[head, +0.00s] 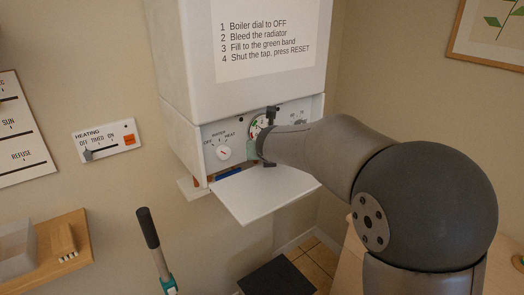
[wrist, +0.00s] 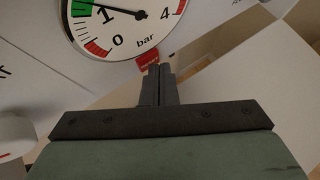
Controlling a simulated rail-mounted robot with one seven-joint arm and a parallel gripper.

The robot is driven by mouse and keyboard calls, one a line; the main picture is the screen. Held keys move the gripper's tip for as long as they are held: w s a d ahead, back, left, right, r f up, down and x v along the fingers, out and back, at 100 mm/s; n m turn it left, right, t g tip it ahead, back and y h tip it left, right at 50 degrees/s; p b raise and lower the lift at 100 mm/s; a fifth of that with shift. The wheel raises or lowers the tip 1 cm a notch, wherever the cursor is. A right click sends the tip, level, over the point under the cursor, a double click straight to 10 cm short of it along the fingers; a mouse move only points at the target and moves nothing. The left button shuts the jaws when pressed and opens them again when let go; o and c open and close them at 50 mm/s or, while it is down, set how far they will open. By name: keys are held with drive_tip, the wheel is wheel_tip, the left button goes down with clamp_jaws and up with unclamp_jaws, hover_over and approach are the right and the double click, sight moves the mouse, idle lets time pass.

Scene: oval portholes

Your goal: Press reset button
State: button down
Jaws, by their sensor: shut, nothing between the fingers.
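A red part (wrist: 148,58), which may be the reset button, shows just below the pressure gauge in the wrist view. The tips of my gripper (wrist: 155,68) overlap its lower part there; I cannot tell whether they touch it. My gripper is shut and empty. The gauge (wrist: 125,25) has its needle pointing left near the 1, towards the green band. In the head view my gripper (head: 270,137) is at the boiler's lower panel (head: 205,138), and my arm hides the red part and much of the gauge (head: 256,126).
A white flap (head: 265,195) hangs open below the panel. A white dial (head: 223,153) sits left of the gauge. An instruction card (head: 265,40) is on the boiler. A heating control (head: 105,140) is on the left wall. A dark-handled tool (head: 148,230) stands below.

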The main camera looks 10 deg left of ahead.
sight(280, 172)
idle(0.5)
drive_tip(key=shift+s+d, duration=0.45)
drive_tip(key=shift+s, duration=0.1)
drive_tip(key=shift+s+d, duration=1.7)
drive_tip(key=shift+s, duration=0.2)
